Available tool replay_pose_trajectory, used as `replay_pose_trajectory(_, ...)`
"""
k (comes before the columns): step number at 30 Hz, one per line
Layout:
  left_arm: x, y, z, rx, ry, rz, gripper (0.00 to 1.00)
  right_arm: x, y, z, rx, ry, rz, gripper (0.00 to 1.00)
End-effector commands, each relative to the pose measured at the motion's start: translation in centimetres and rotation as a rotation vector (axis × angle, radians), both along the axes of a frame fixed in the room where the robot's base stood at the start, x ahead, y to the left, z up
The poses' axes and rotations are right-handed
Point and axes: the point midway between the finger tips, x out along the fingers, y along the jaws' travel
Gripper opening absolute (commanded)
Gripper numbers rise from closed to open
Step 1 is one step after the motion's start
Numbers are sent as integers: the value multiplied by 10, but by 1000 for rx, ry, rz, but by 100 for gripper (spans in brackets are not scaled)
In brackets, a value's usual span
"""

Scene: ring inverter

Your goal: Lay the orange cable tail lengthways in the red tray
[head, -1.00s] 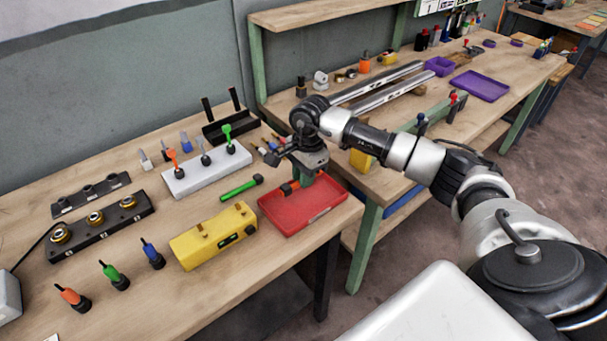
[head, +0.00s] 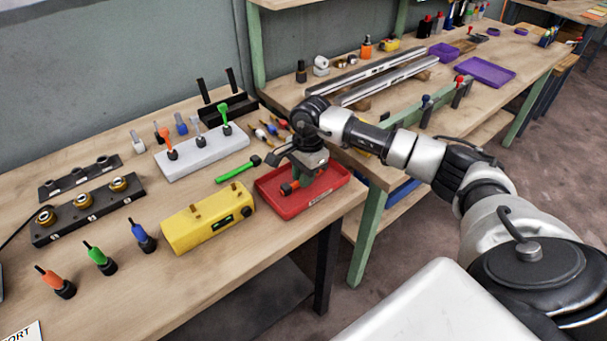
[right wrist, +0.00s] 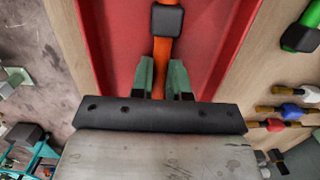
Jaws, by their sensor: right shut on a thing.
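The red tray (head: 318,203) stands near the front right corner of the near bench, and its sides also show in the right wrist view (right wrist: 228,40). My right gripper (right wrist: 166,78) is shut on the orange cable tail (right wrist: 163,55), with one green finger on each side. The tail, with a black end piece, runs roughly along the tray between its long walls. In the head view the orange tail (head: 286,189) is within the tray's outline. I cannot tell whether it touches the floor. The gripper hides part of it. My left gripper is out of view.
A green cable tail (head: 238,172) lies left of the tray, and a yellow box (head: 207,220) stands front left. A white block with coloured tools (head: 203,153) is behind. Small coloured plugs (right wrist: 290,110) lie close beside the tray. Bare wood shows around the tray.

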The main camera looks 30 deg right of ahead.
Motion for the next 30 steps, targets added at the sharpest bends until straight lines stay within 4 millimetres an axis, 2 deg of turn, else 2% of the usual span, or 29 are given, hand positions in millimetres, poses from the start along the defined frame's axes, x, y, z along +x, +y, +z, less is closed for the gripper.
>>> replay_pose_trajectory(1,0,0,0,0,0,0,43,0,0,0,0,0,0,19)
replay_pose_trajectory(6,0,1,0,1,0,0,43,0,0,0,0,0,0,45)
replay_pose_trajectory(17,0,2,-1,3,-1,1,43,0,-1,5,0,-1,0,46)
replay_pose_trajectory(20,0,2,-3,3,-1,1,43,1,-2,18,-1,-4,1,46)
replay_pose_trajectory(30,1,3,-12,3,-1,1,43,1,-10,84,-1,-4,1,46)
